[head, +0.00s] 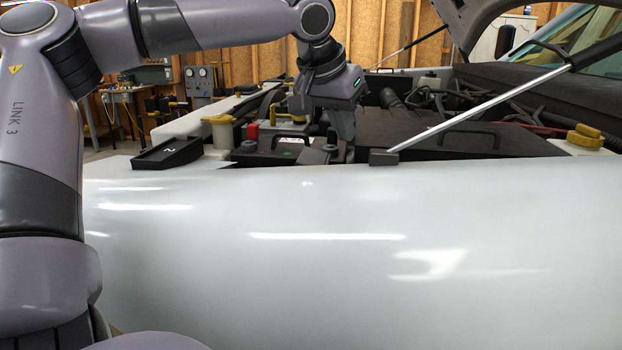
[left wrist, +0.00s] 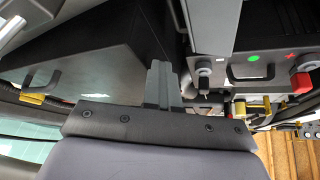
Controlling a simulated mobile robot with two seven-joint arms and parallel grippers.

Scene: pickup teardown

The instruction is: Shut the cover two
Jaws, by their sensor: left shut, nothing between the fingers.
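A shallow black tray-like part (head: 168,153) with a pale mark, possibly a 2, lies on the white fender at the left. I cannot tell if it is the cover two. My left gripper (head: 344,148) points down into the engine bay, just behind the fender edge and right of the black battery (head: 278,146). My right gripper does not show.
The white fender (head: 350,215) fills the foreground. A silver hood strut (head: 480,108) rises right of the gripper. A black box with a handle (head: 450,135) sits behind it. A yellow-capped reservoir (head: 218,130) is at the left. The raised hood (head: 490,18) is above.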

